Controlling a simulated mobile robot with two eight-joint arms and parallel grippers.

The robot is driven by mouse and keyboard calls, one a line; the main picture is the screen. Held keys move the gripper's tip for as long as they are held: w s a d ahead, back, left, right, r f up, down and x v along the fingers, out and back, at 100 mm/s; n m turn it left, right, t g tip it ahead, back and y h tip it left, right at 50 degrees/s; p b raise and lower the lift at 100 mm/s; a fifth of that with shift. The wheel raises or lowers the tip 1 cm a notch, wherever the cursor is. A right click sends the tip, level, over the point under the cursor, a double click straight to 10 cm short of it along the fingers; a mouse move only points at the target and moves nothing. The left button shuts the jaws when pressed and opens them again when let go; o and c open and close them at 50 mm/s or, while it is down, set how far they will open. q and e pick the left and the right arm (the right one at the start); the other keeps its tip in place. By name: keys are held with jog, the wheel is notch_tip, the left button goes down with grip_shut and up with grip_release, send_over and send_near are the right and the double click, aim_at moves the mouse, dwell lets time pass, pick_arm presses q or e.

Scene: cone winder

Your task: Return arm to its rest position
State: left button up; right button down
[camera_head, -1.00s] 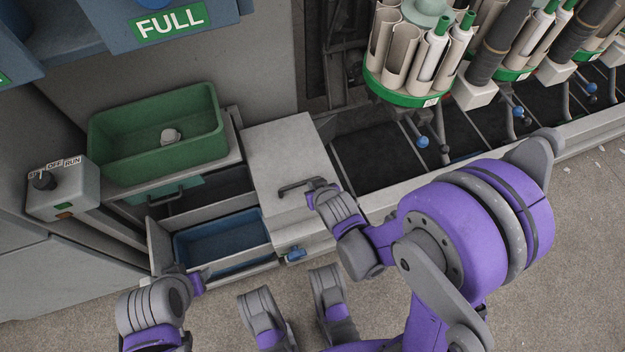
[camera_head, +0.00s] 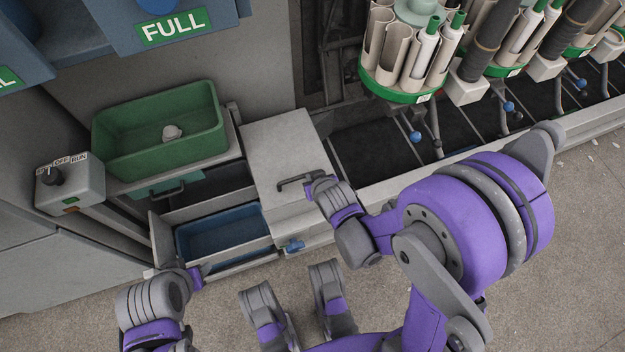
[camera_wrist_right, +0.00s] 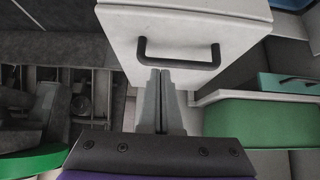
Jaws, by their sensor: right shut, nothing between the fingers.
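My right arm (camera_head: 470,215) is purple and grey and reaches in from the right, bent. Its gripper (camera_head: 311,184) is beside the black handle (camera_head: 296,182) on the grey box (camera_head: 285,150). In the right wrist view the two grey fingers (camera_wrist_right: 160,78) are together with nothing between them. Their tips are close to the black handle (camera_wrist_right: 180,61) there; I cannot tell whether they touch it. My left arm (camera_head: 155,305) is at the lower left, near the blue tray, and its finger state does not show.
A green bin (camera_head: 158,161) holding a small pale object stands at the left above an open drawer with a blue tray (camera_head: 225,243). A switch box (camera_head: 70,188) is further left. Green-based carousels (camera_head: 400,94) with tubes stand at the upper right. The floor at lower right is clear.

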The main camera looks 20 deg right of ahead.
jog(key=s, duration=1)
jog(key=shift+r+b, duration=0.3)
jog(key=shift+r, duration=0.1)
jog(key=shift+s+r, duration=0.1)
